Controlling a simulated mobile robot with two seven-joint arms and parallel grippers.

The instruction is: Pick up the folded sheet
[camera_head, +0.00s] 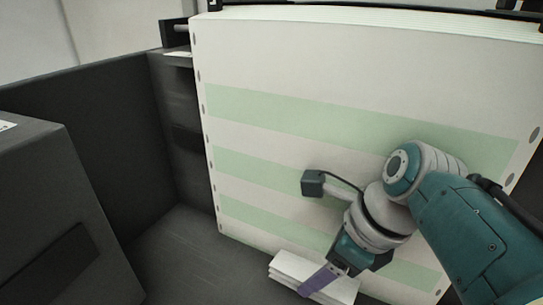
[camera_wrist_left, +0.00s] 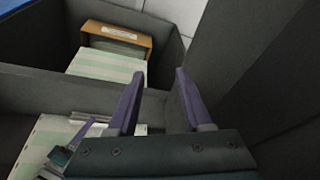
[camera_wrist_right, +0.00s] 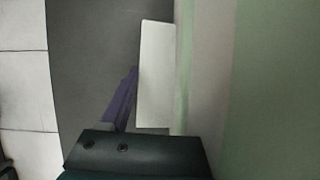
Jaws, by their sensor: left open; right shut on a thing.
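The folded sheet (camera_head: 297,267) is a small white folded stack at the foot of the tall striped paper, low in the head view. My right gripper (camera_head: 318,280) reaches down to it and is shut on it, with a purple finger across its near face. In the right wrist view the sheet (camera_wrist_right: 155,75) shows as a pale upright panel beside the purple finger (camera_wrist_right: 122,102); the other finger is hidden. My left gripper (camera_wrist_left: 159,75) is open, with nothing between its two purple fingers. It is out of the head view.
A tall block of white and green striped paper (camera_head: 300,65) stands right behind the sheet. Dark grey walls (camera_head: 90,110) enclose the left side, and a dark box (camera_head: 50,210) stands front left. Bare dark floor (camera_head: 185,255) lies between. The left wrist view shows a brown box (camera_wrist_left: 117,38) over striped paper.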

